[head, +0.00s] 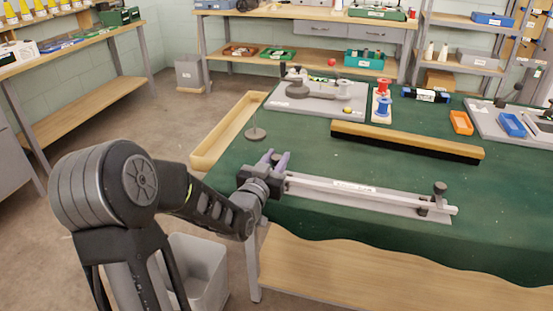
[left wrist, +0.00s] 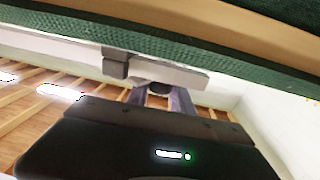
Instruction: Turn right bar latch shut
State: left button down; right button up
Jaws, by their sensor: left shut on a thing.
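A long pale bar (head: 345,188) lies along a grey base plate (head: 400,209) near the front edge of the green table. The right bar latch (head: 439,190), a dark knob on a dark block, stands near the bar's right end, with no gripper near it. I cannot tell its exact turn. My left gripper (head: 275,160) is at the bar's left end, its two purple fingers closed around a dark round knob (left wrist: 160,87), seen in the left wrist view. The fingers hide most of the knob and the left end fitting. My right gripper is not in view.
A long wooden strip with dark bristles (head: 405,142) lies behind the bar. Farther back are a grey plate with a fixture (head: 300,103), spools (head: 382,104) and an orange bin (head: 461,123). A wooden trough (head: 225,135) runs along the left table edge. Bare cloth surrounds the bar.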

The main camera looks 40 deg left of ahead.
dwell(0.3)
pick_arm(q)
jog(key=shift+f+m+h+b, duration=0.1)
jog(key=shift+m+h+b, duration=0.55)
jog(key=shift+h, duration=0.25)
jog(key=shift+a+m+t+h, duration=0.1)
jog(key=shift+m+t+h, duration=0.2)
jog(key=shift+m+h, duration=0.45)
jog(key=shift+m+h+p, duration=0.3)
jog(key=shift+m+h, duration=0.5)
jog(key=shift+h, duration=0.7)
jog(key=shift+m+h+p, duration=0.3)
jog(key=shift+m+h, duration=0.5)
jog(key=shift+h, duration=0.65)
jog(key=c, duration=1.1)
grip_release()
jog(key=shift+s, duration=0.1)
